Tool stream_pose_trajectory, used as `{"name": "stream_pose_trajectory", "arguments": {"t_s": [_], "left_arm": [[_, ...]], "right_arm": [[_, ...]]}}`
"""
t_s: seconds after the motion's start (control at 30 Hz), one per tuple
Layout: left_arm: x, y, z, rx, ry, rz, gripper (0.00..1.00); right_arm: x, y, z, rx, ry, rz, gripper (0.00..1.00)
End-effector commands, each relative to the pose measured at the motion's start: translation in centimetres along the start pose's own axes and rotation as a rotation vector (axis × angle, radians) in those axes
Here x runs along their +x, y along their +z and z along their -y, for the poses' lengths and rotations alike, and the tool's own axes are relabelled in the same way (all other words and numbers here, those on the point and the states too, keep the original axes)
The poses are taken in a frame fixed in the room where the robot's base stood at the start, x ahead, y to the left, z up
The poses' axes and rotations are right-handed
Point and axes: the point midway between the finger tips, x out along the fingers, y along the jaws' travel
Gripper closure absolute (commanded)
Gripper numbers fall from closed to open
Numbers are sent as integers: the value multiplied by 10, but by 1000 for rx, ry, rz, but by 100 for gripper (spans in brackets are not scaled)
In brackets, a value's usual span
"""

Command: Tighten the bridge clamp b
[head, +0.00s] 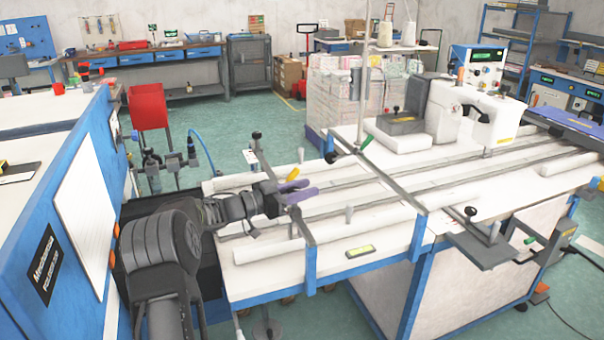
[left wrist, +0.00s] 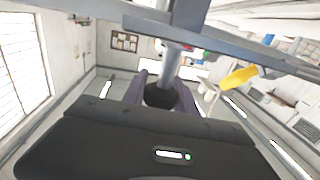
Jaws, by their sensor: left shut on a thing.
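Two grey bridge clamps cross the white sewing table in the head view. The nearer, left one (head: 308,234) runs beside my left gripper; the other (head: 392,183) lies further right. I cannot read which is b. My left gripper (head: 300,187) has purple fingers and is at the left clamp's bar, over the table. In the left wrist view, its fingers (left wrist: 160,90) close around a black round knob (left wrist: 161,97) on a grey post (left wrist: 172,65), below a grey bar (left wrist: 200,36). The fingers' exact contact is partly hidden. My right gripper is not in view.
A white sewing machine (head: 455,112) stands on the table's far right. Long white rolls (head: 262,250) and rails lie along the table. A blue-framed panel (head: 85,205) stands close on the left. A yellow handle (left wrist: 238,77) shows near the bar in the left wrist view.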

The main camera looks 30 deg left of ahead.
Motion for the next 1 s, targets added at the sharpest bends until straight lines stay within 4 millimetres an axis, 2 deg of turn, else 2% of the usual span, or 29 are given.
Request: {"name": "stream_pose_trajectory", "arguments": {"t_s": [0.1, 0.4, 1.0], "left_arm": [[-1, -1, -1, 3, 103, -3, 100], [-1, 0, -7, 3, 283, -7, 100], [-1, -1, -10, 5, 354, -5, 100]], "right_arm": [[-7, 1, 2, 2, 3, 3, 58], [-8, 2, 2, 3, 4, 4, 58], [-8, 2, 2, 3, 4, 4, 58]]}}
